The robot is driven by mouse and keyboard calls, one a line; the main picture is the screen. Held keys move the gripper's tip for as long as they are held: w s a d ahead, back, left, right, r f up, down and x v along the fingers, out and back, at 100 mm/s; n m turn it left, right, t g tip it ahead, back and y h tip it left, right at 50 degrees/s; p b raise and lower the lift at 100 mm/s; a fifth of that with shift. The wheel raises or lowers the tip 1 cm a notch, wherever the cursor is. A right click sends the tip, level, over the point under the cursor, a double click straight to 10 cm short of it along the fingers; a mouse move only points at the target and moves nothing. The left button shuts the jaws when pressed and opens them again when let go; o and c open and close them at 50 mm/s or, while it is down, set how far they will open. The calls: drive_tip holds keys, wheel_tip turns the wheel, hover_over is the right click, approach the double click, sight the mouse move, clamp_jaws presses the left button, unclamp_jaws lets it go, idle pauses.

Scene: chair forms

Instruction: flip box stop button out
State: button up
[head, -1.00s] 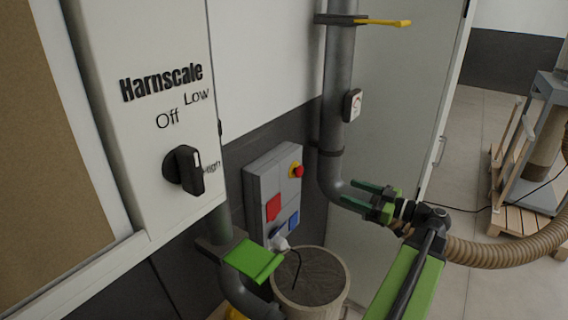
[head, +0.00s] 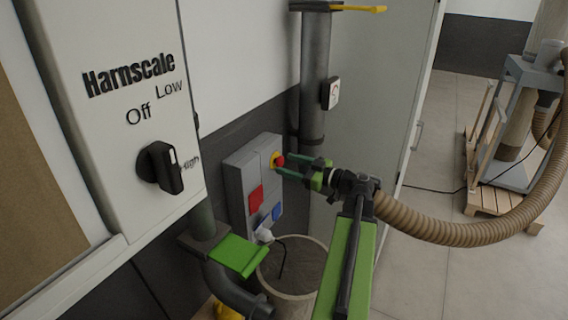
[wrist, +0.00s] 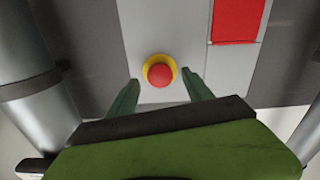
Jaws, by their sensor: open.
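A grey box (head: 238,192) is mounted on the wall. Its stop button (head: 279,160) is a red knob on a yellow ring, near the top of the box's front face. In the wrist view the red stop button (wrist: 160,75) lies just beyond my fingertips, between their lines. My gripper (head: 284,166) has green fingers, is open and empty, and points at the button from the right. In the wrist view my gripper (wrist: 160,84) has one finger on each side below the button. I cannot tell whether a fingertip touches it.
The box also carries a red cover (head: 255,198), a blue cover (head: 276,213) and a white plug (head: 264,235). A vertical grey pipe (head: 314,80) stands behind my gripper. A white cabinet with a black knob (head: 160,168) is at left. A round bin (head: 290,270) stands below.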

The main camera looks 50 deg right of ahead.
drive_tip(key=shift+x, duration=1.2)
drive_tip(key=shift+c, duration=0.2)
clamp_jaws()
